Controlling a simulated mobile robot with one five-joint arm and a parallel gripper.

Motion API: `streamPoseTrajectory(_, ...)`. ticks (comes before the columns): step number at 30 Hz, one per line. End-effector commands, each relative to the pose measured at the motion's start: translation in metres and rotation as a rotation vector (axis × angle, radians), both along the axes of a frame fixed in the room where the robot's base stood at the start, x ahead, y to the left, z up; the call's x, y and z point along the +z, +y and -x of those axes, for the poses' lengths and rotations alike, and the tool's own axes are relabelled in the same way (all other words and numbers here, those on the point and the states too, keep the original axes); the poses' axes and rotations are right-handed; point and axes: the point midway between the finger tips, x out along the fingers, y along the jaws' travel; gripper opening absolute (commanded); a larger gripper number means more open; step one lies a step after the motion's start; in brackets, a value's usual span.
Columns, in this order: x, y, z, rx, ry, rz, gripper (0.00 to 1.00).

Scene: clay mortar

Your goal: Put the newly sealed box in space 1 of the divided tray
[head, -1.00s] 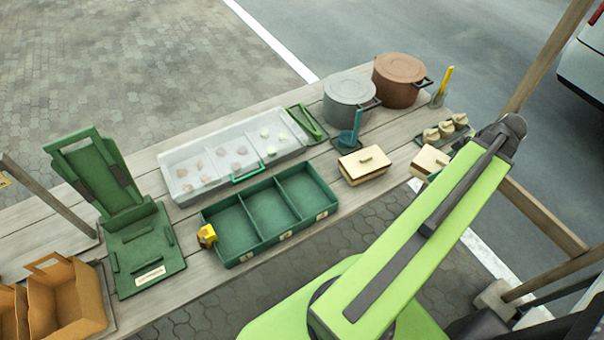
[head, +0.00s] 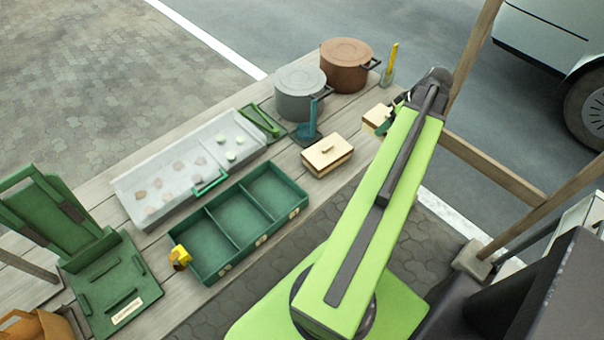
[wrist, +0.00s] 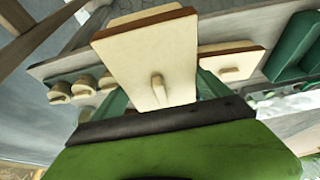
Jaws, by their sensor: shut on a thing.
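A cream box with a brown rim and a small knob on its lid (wrist: 150,60) fills the middle of the wrist view. My gripper (wrist: 160,95) is shut on it, with a green finger at each side. In the head view this box (head: 376,117) shows at the far end of my arm, partly hidden by it, beside my gripper (head: 386,122). The green divided tray (head: 278,229) lies on the table to the left, with three empty compartments. Small labels are on its front wall; their numbers are not readable.
A second, similar lidded box (head: 327,156) stands between the tray and my arm. Two pots, a grey one (head: 300,92) and a brown one (head: 346,65), stand behind. A clear-covered bin (head: 185,170) and a yellow object (head: 180,257) are beside the tray.

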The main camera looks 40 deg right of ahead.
Motion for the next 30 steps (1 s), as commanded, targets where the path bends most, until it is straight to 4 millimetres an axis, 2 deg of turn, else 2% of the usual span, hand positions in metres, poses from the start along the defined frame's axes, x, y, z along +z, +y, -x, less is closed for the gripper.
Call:
streamPoseTrajectory(2,-0.002,0.001,-0.002,0.002,0.0,0.0,0.43)
streamPoseTrajectory(5,-0.014,0.001,-0.017,0.007,0.0,0.0,0.43)
streamPoseTrajectory(12,-0.055,0.002,-0.08,0.009,-0.001,-0.001,0.43)
streamPoseTrajectory(15,-0.066,0.003,-0.102,0.008,-0.001,0.0,0.43)
streamPoseTrajectory(18,-0.071,0.003,-0.114,0.008,-0.001,0.0,0.43)
streamPoseTrajectory(25,-0.074,0.004,-0.118,0.004,0.0,0.0,0.43)
streamPoseTrajectory(30,-0.103,0.004,-0.118,0.005,0.0,0.0,0.43)
